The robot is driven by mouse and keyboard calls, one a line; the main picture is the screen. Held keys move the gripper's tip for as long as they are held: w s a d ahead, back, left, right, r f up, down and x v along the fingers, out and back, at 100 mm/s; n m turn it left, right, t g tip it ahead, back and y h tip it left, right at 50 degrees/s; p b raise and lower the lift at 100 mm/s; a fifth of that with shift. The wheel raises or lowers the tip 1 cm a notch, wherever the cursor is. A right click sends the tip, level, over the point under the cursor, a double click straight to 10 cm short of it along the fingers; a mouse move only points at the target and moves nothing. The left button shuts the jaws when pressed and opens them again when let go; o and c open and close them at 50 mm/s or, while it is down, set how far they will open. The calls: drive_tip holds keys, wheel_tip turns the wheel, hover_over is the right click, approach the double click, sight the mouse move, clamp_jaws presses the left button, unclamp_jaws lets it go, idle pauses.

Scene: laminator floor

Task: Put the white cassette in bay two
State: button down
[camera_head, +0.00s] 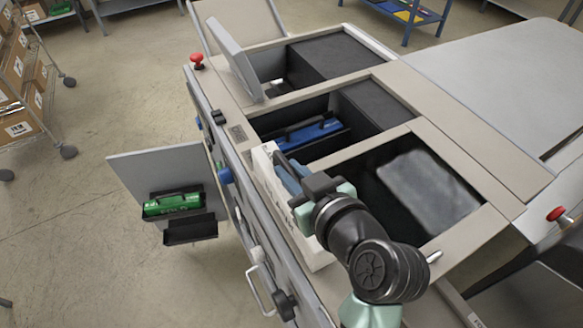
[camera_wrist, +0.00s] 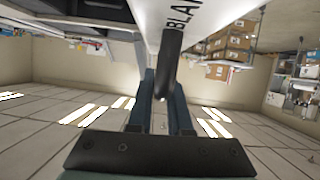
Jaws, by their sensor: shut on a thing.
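The white cassette (camera_head: 262,166) is a long white block with dark lettering, held along the left edge of the nearest bay. In the wrist view the white cassette (camera_wrist: 215,14) fills the top, with a black handle (camera_wrist: 170,62) on it. My gripper (camera_head: 290,177) is shut on the handle; its blue fingers (camera_wrist: 162,95) stand either side of it. The machine has three bays: the far bay (camera_head: 325,57), the middle bay (camera_head: 362,118) with a blue cassette (camera_head: 312,133) inside, and the dark near bay (camera_head: 425,185). No bay numbers are readable.
A grey lid (camera_head: 235,60) stands raised at the far bay. An open door (camera_head: 150,165) on the machine's left side carries a green cassette (camera_head: 172,204) in a black holder. Red buttons (camera_head: 197,61) and a bar handle (camera_head: 262,290) stick out from the machine. A flat grey cover lies right.

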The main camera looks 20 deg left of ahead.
drive_tip(key=shift+w+f, duration=0.1)
drive_tip(key=shift+f, duration=0.1)
drive_tip(key=c, duration=1.3)
unclamp_jaws()
drive_tip(key=shift+f, duration=0.2)
drive_tip(key=o, duration=0.5)
drive_tip(key=shift+c, duration=0.2)
